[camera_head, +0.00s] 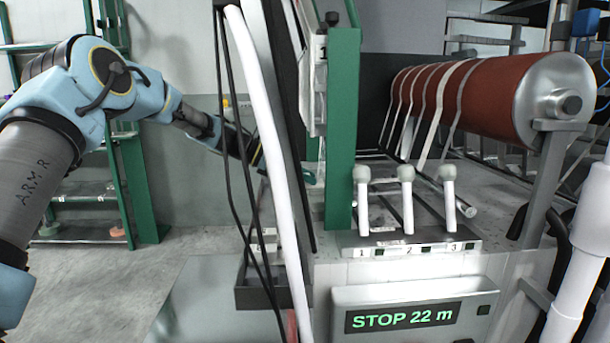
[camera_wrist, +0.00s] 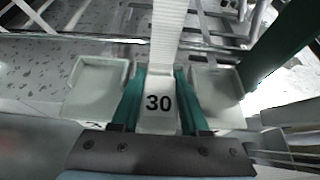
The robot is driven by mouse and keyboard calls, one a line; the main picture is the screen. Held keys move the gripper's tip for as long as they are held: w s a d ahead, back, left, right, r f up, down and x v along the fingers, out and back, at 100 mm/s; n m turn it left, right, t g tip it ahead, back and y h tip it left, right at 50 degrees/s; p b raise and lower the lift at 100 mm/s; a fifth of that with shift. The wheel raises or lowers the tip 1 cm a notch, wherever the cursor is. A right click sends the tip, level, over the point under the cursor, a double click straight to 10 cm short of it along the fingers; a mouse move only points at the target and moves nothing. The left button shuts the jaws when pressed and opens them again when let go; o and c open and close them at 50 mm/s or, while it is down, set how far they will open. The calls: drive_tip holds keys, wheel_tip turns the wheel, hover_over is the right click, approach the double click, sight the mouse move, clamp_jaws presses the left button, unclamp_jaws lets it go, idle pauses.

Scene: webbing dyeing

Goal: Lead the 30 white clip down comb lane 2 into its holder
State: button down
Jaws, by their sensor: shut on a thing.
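In the wrist view the white clip marked 30 (camera_wrist: 158,112) sits between the two green fingers of my gripper (camera_wrist: 158,92), which is shut on it. A white ribbed webbing strip (camera_wrist: 166,38) runs from the clip up out of the picture. Pale open box-like holders stand on either side, one at left (camera_wrist: 98,88) and one at right (camera_wrist: 217,95). What lies directly under the clip is hidden. In the head view my gripper is mostly hidden behind a white tube and dark post, with a bit of green fingertip showing. The comb lanes are not clearly readable.
A green post (camera_head: 342,130) stands right of my gripper. A white tube (camera_head: 268,150) and black cables hang in front. A red roller (camera_head: 490,95) carries several pale strips.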

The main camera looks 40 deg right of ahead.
drive_tip(key=shift+c, duration=1.7)
unclamp_jaws()
drive_tip(key=shift+w, duration=0.1)
drive_tip(key=b+v, duration=0.2)
drive_tip(key=v, duration=0.8)
drive_tip(key=shift+w+a+r+b, duration=0.15)
drive_tip(key=shift+w+a+b, duration=0.05)
drive_tip(key=shift+a+b, duration=0.1)
drive_tip(key=w+a+f+m+t+y, duration=0.15)
drive_tip(key=a+f, duration=0.25)
drive_tip(key=a, duration=0.5)
drive_tip(key=a+f+m+t+y, duration=0.2)
drive_tip(key=a+f+t, duration=0.15)
drive_tip(key=a, duration=0.55)
drive_tip(key=w+a+f+m+t+y, duration=0.1)
drive_tip(key=a+f+t+y, duration=0.1)
drive_tip(key=a+f, duration=0.5)
drive_tip(key=s+a+f+m+t+y, duration=0.1)
drive_tip(key=s+a, duration=0.4)
drive_tip(key=a, duration=0.8)
drive_tip(key=s+a+f+m+t+y, duration=0.1)
drive_tip(key=s+a+m, duration=0.5)
drive_tip(key=a, duration=0.7)
drive_tip(key=shift+s+a+f+t+y, duration=0.35)
drive_tip(key=shift+f+y, duration=0.3)
drive_tip(key=shift+y, duration=0.5)
